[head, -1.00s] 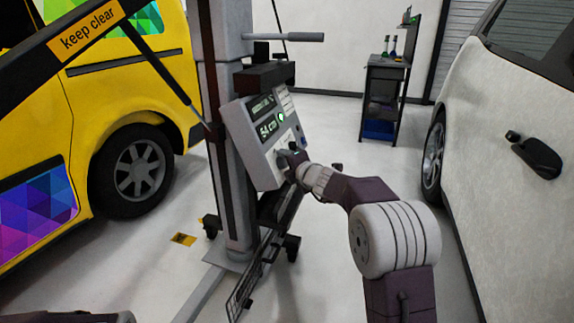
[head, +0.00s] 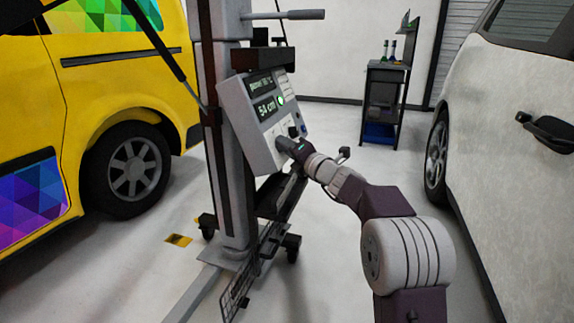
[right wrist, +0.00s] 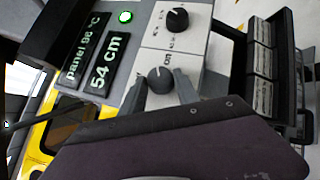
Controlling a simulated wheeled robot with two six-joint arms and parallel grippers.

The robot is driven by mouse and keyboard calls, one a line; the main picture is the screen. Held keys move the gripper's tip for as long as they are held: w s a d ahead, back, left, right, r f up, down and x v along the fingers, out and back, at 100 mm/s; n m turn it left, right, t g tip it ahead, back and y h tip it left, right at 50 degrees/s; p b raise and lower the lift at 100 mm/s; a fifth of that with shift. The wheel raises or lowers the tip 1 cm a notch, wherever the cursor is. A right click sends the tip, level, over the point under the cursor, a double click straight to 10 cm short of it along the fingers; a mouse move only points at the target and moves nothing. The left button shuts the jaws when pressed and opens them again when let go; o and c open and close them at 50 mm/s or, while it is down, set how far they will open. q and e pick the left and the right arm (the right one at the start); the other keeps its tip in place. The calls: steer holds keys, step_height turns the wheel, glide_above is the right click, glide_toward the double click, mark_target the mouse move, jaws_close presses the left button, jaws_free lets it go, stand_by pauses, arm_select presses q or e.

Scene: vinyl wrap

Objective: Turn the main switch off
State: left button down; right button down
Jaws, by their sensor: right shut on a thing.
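The grey control panel (head: 258,132) is mounted on the upright stand. Its two displays are lit, reading "panel 96 °C" and "54 cm" in the right wrist view (right wrist: 112,60). A green indicator (right wrist: 125,17) glows beside them. My right gripper (right wrist: 161,92) is at the panel face, its fingers on either side of a dark rotary knob (right wrist: 160,79) and shut on it. The small lettering by this knob is too blurred to read. A second black knob (right wrist: 177,20) is outside the fingers. In the head view my right gripper (head: 284,146) hides the held knob. My left gripper is not in view.
A yellow van (head: 105,85) stands on the left and a white car (head: 500,140) on the right. A dark trolley (head: 383,100) with bottles stands at the back. The floor between the stand and the car is mostly clear.

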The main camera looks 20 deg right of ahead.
arm_select(q)
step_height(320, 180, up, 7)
steer(key=p, duration=0.8)
arm_select(e)
steer(key=shift+w+d+f+n+g+y, duration=0.2)
steer(key=shift+n+g+y, duration=0.35)
steer(key=shift+n+y, duration=1.9)
steer(key=shift+w+d+f+n+g+y, duration=0.15)
steer(key=shift+n+g+y, duration=0.45)
steer(key=shift+n+y, duration=1.85)
steer(key=shift+w+d+f+n+g+y, duration=0.1)
steer(key=shift+d+n+g+y, duration=0.3)
steer(key=shift+n+y, duration=2.05)
steer(key=shift+a+n+h, duration=0.15)
steer(key=shift+n+h, duration=1)
steer(key=c, duration=0.9)
jaws_free()
steer(key=shift+a, duration=0.1)
